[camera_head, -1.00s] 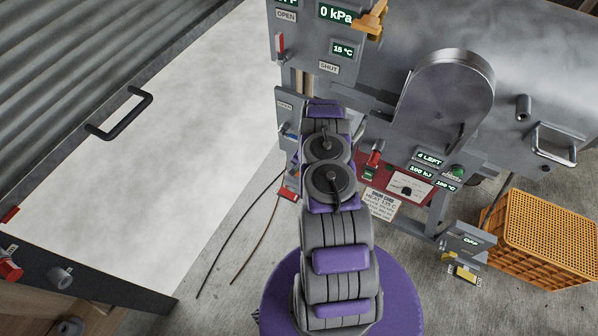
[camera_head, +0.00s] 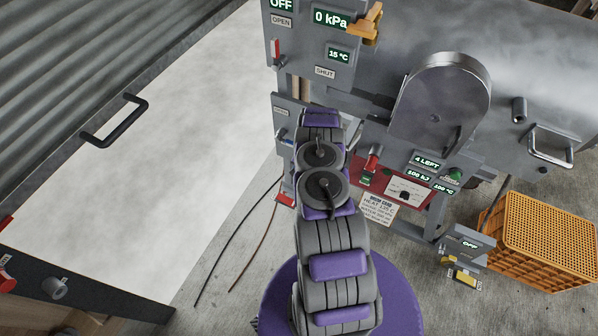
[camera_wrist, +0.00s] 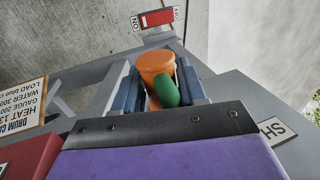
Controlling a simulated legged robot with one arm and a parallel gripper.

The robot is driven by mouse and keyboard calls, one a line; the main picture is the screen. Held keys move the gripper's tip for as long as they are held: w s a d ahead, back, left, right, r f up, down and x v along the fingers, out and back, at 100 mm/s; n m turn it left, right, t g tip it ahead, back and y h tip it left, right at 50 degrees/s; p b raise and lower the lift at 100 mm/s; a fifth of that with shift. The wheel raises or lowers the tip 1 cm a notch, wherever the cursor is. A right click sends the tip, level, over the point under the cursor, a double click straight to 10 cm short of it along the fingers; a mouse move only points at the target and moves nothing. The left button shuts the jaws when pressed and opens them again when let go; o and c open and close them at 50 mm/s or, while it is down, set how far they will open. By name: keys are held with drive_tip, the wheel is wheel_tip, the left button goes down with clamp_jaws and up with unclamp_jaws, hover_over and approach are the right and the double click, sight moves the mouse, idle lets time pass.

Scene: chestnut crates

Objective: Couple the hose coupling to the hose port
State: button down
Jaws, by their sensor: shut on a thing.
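In the wrist view, my gripper (camera_wrist: 158,84) is shut on an orange cylindrical piece (camera_wrist: 156,62), between its two blue-grey fingers. A green rounded part (camera_wrist: 168,92) lies against the orange piece; I cannot tell whether they are one thing. The orange piece may be the hose coupling, but no hose on it is clear. In the head view, my arm hides the gripper and what it holds. I cannot identify the hose port for sure. A grey stub (camera_head: 520,110) sticks out of the machine's drum, and another stub (camera_head: 55,288) is on the dark frame at lower left.
The grey machine (camera_head: 440,105) with displays and valve handles fills the upper right. A red panel with a gauge (camera_head: 408,190) sits low on it. An orange crate (camera_head: 545,240) stands at right. A white-topped bin (camera_head: 150,170) is at left. Two thin cables lie on the concrete floor.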

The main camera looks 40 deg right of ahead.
drive_tip(key=c, duration=0.5)
unclamp_jaws()
drive_tip(key=shift+d, duration=0.1)
drive_tip(key=shift+c, duration=0.2)
drive_tip(key=p+v, duration=0.3)
drive_tip(key=v, duration=1.4)
drive_tip(key=shift+w+r, duration=0.1)
drive_tip(key=shift+r, duration=0.05)
